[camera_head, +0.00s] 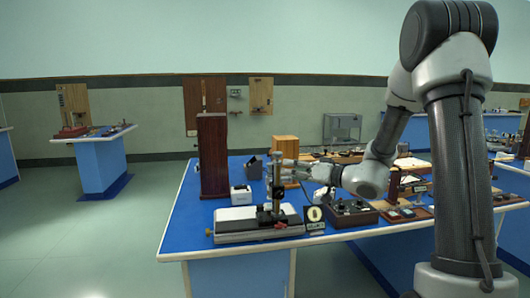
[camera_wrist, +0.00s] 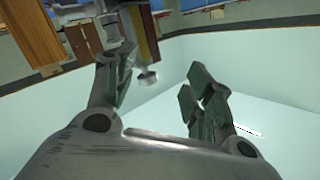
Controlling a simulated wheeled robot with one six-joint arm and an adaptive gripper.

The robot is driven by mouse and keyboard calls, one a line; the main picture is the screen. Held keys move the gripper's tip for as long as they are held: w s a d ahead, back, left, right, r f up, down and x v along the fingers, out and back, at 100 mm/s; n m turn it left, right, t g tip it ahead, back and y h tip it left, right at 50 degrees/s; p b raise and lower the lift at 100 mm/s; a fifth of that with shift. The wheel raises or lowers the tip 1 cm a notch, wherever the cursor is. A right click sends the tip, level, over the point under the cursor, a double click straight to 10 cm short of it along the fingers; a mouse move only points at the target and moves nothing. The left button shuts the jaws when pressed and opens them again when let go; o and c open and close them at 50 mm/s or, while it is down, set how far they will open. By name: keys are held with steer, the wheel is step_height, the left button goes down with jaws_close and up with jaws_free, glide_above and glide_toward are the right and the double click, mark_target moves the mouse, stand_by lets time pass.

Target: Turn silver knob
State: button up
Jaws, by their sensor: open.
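The silver knob (camera_wrist: 148,79) is a small round-ended metal piece on the side of an upright instrument column (camera_wrist: 147,35). In the wrist view it shows between the two fingers of my gripper (camera_wrist: 158,84), closer to the left finger. The gripper is open, and I cannot tell whether a finger touches the knob. In the head view the column (camera_head: 277,186) stands on a grey-black instrument base (camera_head: 250,228) near the table's front left. My gripper (camera_head: 283,171) reaches it from the right at the column's upper part. The knob cannot be made out there.
A tall dark wooden block (camera_head: 213,155) and a small white box (camera_head: 241,196) stand left of the column. A dial plate (camera_head: 314,214) and a dark control box (camera_head: 350,213) sit to its right. The blue tabletop (camera_head: 185,215) is bare at the left edge.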

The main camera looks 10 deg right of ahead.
mark_target(281, 155)
steer(key=w+r+n, duration=0.1)
steer(key=w+r+n+t, duration=0.1)
steer(key=r+n+t, duration=0.1)
steer(key=n, duration=0.1)
steer(key=shift+w+d+h, duration=0.3)
steer(key=shift+w+d, duration=0.05)
steer(key=shift+w, duration=0.05)
steer(key=shift+w+a+n, duration=0.15)
steer(key=shift+w+n, duration=0.05)
steer(key=shift+n, duration=0.1)
steer(key=x, duration=0.7)
steer(key=shift+w, duration=0.1)
steer(key=shift+c, duration=0.4)
steer(key=c, duration=0.9)
